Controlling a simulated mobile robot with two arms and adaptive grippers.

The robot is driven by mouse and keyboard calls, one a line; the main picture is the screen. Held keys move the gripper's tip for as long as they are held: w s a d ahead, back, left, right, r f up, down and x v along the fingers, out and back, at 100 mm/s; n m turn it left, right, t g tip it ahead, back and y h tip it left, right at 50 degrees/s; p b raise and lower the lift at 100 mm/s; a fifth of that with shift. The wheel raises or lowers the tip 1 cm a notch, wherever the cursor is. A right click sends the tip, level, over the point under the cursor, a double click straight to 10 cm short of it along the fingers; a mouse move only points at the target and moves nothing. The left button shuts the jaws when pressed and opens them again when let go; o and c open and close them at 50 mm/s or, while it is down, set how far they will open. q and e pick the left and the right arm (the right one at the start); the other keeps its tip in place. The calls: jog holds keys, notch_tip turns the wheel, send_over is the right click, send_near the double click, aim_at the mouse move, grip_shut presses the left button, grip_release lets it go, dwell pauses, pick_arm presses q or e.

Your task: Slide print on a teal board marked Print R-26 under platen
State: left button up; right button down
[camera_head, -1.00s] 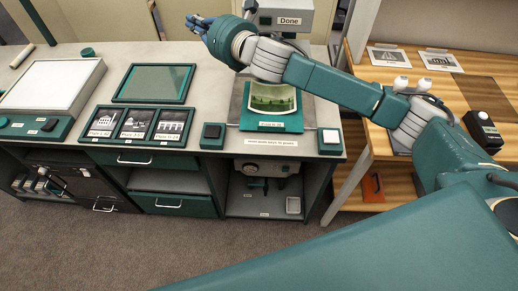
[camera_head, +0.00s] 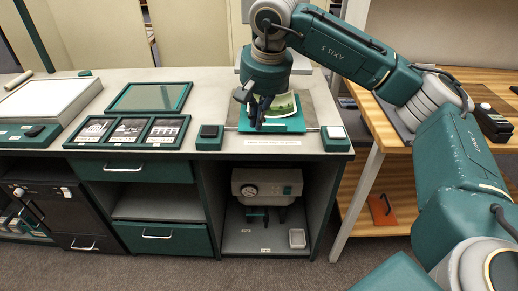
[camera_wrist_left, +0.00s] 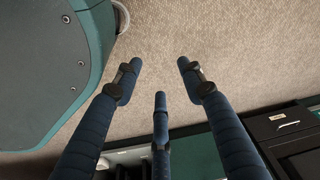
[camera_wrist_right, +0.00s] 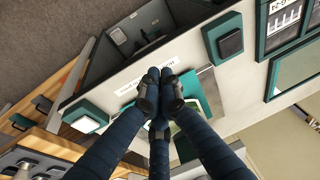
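The teal board (camera_head: 291,124) lies flat on the counter's right part, with a green landscape print (camera_head: 285,104) on it. Its marking is not readable now. My right gripper (camera_head: 257,123) points down over the board's left and front part and hides some of it. In the right wrist view its fingers (camera_wrist_right: 156,73) are drawn together, with the teal board (camera_wrist_right: 193,88) beside and below them; I cannot tell whether they touch it. The platen cannot be made out behind my right arm. My left gripper (camera_wrist_left: 157,75) is open and empty above the carpet.
A black button block (camera_head: 209,136) stands left of the board, a white-topped one (camera_head: 336,137) right. Framed pictures (camera_head: 130,131), a green panel (camera_head: 150,97) and a light box (camera_head: 50,98) fill the counter's left. A wooden table is at right.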

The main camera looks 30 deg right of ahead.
jog(key=shift+h, duration=0.9)
jog(key=d+f, duration=0.1)
jog(key=f, duration=0.2)
jog(key=w+d+f+b, duration=0.1)
jog(key=d+f, duration=0.1)
jog(key=f, duration=0.1)
jog(key=w+d+f, duration=0.1)
jog(key=d+f, duration=0.1)
jog(key=f, duration=0.1)
jog(key=shift+d+f, duration=0.25)
jog(key=shift+f, duration=0.05)
jog(key=shift+w+d+r, duration=0.1)
jog(key=shift+w+d, duration=0.2)
jog(key=shift+w, duration=0.2)
jog(key=shift+w+d+r, duration=0.1)
jog(key=shift+w+d, duration=0.2)
jog(key=shift+w, duration=0.2)
pick_arm(q)
jog(key=shift+w+a+r, duration=0.1)
jog(key=shift+w+r, duration=0.25)
jog(key=shift+r, duration=0.25)
jog(key=shift+w+d+r, duration=0.1)
jog(key=shift+w+r, duration=0.2)
jog(key=shift+r, duration=0.35)
jog(key=shift+w+a+r, duration=0.1)
jog(key=shift+w+r, duration=0.25)
jog(key=shift+r, duration=0.25)
pick_arm(e)
jog(key=shift+w+d, duration=0.35)
jog(key=shift+w, duration=0.2)
